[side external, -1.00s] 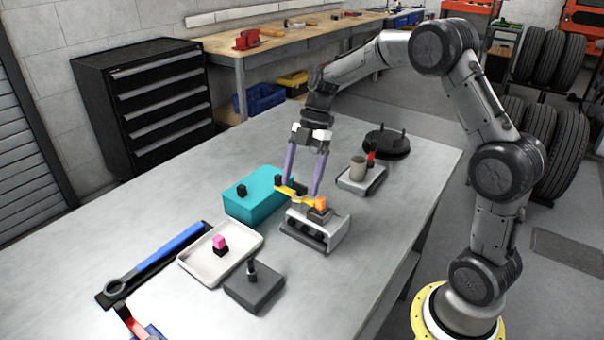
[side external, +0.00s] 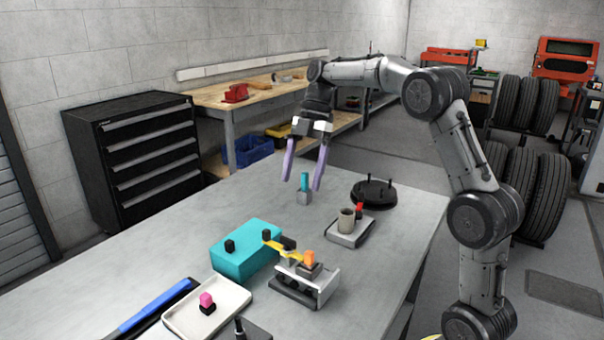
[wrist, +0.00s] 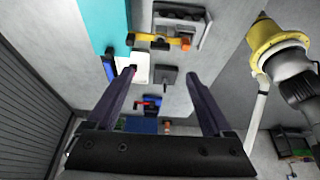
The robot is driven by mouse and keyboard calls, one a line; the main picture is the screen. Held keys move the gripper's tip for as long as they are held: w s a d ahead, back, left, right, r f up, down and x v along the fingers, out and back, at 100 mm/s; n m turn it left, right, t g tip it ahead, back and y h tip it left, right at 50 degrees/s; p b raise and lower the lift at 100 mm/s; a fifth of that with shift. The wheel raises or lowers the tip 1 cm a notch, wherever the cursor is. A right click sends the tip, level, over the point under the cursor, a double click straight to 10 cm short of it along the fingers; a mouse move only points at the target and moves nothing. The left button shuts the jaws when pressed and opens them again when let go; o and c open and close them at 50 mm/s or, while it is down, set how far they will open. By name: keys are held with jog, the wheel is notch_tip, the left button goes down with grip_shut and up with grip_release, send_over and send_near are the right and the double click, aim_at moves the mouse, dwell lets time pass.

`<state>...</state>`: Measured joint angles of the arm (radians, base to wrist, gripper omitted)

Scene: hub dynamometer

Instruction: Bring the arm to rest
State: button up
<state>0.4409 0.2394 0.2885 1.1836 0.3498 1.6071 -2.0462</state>
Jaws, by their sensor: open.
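My gripper (side external: 302,186) hangs with its two purple fingers pointing down, spread apart and empty, above the grey table. The metal fixture (side external: 316,287) stands below and nearer the camera, apart from the fingers. It carries an orange block (side external: 310,257), with a yellow bar (side external: 280,250) beside it reaching towards the teal box (side external: 245,262). In the wrist view, the fingers of my gripper (wrist: 160,75) frame the table, with the yellow bar (wrist: 158,39) and fixture beyond them.
A small grey block with a teal top (side external: 304,190) shows between the fingers, apparently on the table behind. A tray with a cup (side external: 346,221) and a black round base (side external: 373,194) stand right.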

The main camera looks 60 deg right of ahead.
jog(key=s+a+r+t+h, duration=0.2)
jog(key=s+a+r, duration=0.6)
jog(key=s+a, duration=0.4)
jog(key=s+d+f+m+t+h, duration=0.1)
jog(key=s+f+m+t+h, duration=0.1)
jog(key=s+f+m, duration=0.9)
jog(key=shift+s+f+m+t, duration=0.35)
jog(key=shift+s+m+t, duration=0.45)
jog(key=shift+m, duration=2.8)
